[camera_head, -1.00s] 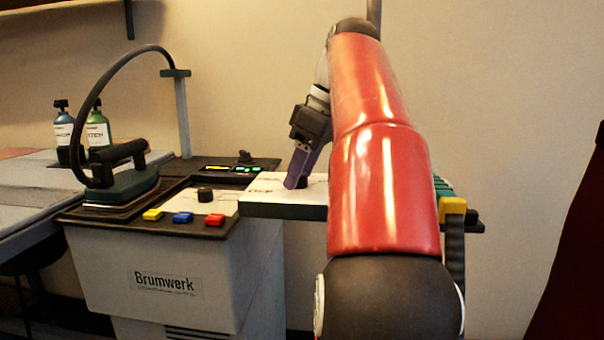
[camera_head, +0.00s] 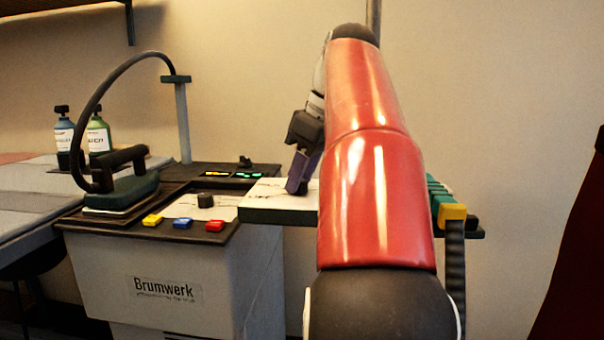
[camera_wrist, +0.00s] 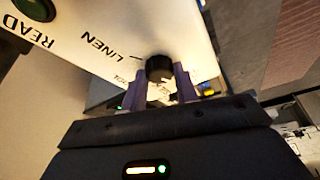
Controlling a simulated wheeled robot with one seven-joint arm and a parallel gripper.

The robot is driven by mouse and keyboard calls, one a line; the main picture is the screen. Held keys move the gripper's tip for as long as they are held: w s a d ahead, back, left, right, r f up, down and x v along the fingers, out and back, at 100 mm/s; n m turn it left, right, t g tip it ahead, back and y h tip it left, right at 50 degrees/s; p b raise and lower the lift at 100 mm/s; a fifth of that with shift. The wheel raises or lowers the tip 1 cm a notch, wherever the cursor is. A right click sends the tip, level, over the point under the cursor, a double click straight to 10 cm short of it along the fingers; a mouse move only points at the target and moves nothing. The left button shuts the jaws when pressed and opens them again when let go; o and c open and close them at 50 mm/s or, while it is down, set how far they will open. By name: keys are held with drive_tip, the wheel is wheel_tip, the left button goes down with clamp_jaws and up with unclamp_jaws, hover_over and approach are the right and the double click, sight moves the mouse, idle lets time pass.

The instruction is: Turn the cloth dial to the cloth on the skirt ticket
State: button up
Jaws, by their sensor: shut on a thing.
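The cloth dial (camera_wrist: 159,69) is a black round knob on a white panel (camera_wrist: 115,25) in the wrist view. The word LINEN is printed beside it, and other words near the fingers are partly hidden. My gripper (camera_wrist: 164,82) has its purple fingers on both sides of the knob and is shut on it. In the head view my gripper (camera_head: 298,185) reaches down to the white panel box (camera_head: 262,200), and the knob is mostly hidden behind the fingers. I cannot make out a skirt ticket in either view.
A green button (camera_wrist: 35,8) sits by the word READ. Left of the panel are another black knob (camera_head: 205,200), yellow, blue and red buttons (camera_head: 183,222), and an iron (camera_head: 122,185) on its rest. Two bottles (camera_head: 98,135) stand behind it.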

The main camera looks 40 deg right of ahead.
drive_tip(key=m, duration=0.1)
drive_tip(key=m+h, duration=0.1)
drive_tip(key=m, duration=0.1)
drive_tip(key=m+h+p, duration=0.1)
drive_tip(key=m, duration=0.1)
drive_tip(key=shift+a+r, duration=0.1)
drive_tip(key=shift+a, duration=0.2)
drive_tip(key=m+h+p, duration=0.1)
drive_tip(key=m, duration=0.2)
drive_tip(key=m+g+h+p, duration=0.1)
drive_tip(key=m+p, duration=0.1)
drive_tip(key=m, duration=0.1)
drive_tip(key=shift+w+a, duration=0.1)
drive_tip(key=shift+a, duration=0.05)
drive_tip(key=m, duration=0.3)
drive_tip(key=m+g+h+p, duration=0.1)
drive_tip(key=m, duration=0.1)
drive_tip(key=shift+w+a+m+g, duration=0.1)
drive_tip(key=shift+w+m+g, duration=0.05)
drive_tip(key=shift+m+g, duration=0.2)
drive_tip(key=m+g, duration=0.1)
drive_tip(key=m, duration=0.1)
drive_tip(key=m+g, duration=0.1)
drive_tip(key=m, duration=0.2)
drive_tip(key=shift+w+m+h, duration=0.15)
drive_tip(key=shift+m+h, duration=0.2)
drive_tip(key=shift+h, duration=0.05)
drive_tip(key=o, duration=1)
drive_tip(key=shift+c, duration=0.2)
